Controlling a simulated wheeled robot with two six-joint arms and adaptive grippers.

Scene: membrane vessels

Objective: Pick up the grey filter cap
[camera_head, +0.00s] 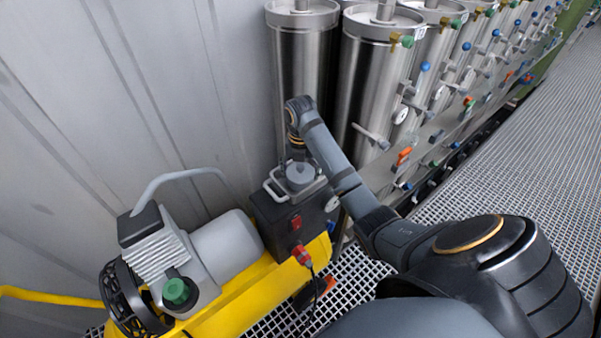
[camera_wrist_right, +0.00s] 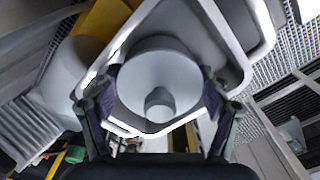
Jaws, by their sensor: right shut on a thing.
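The grey filter cap (camera_head: 300,174) is a round piece with a small knob on top. It sits at the top of the black box (camera_head: 279,225) on the yellow machine. In the right wrist view the cap (camera_wrist_right: 158,75) fills the space between the fingers, with its knob toward the camera. My right gripper (camera_wrist_right: 160,97) is shut on the cap, one finger on each side. In the head view this gripper (camera_head: 299,163) points down at the cap, partly hidden by my wrist. I cannot tell whether the cap is lifted. My left gripper is not in view.
A grey motor (camera_head: 226,246) with a green knob (camera_head: 176,291) stands on the yellow base (camera_head: 245,297). A light handle frame (camera_head: 272,190) surrounds the cap. Steel vessels (camera_head: 375,75) with valves stand close behind my right arm. The grating floor (camera_head: 520,165) at right is open.

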